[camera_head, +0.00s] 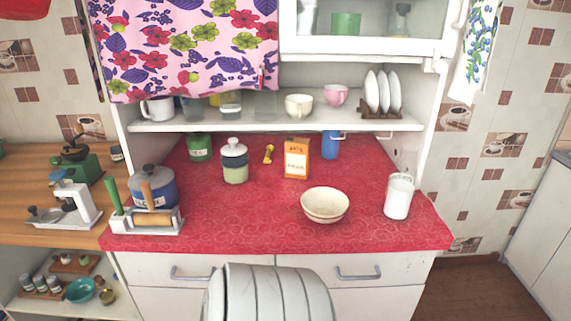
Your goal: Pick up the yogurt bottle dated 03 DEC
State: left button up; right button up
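No bottle with a readable 03 DEC date shows, and I cannot tell which thing, if any, is the yogurt bottle. A white cylindrical container (398,198) stands upright at the right of the red counter (260,225); no date is legible on it. A white-lidded jar with a pale green lower part (235,172) stands at the left back of the counter, also without a legible date. Neither of my grippers is in view.
A cream bowl (325,205), an orange carton (296,158), a blue cup (330,145) and a green tin (199,147) stand on the counter. A blue pot (156,182) and a utensil rack (135,224) fill its left. The counter's front middle is clear. A shelf (230,124) overhangs the back.

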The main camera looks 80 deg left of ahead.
aim_at(402, 181)
jog(key=u, duration=2.25)
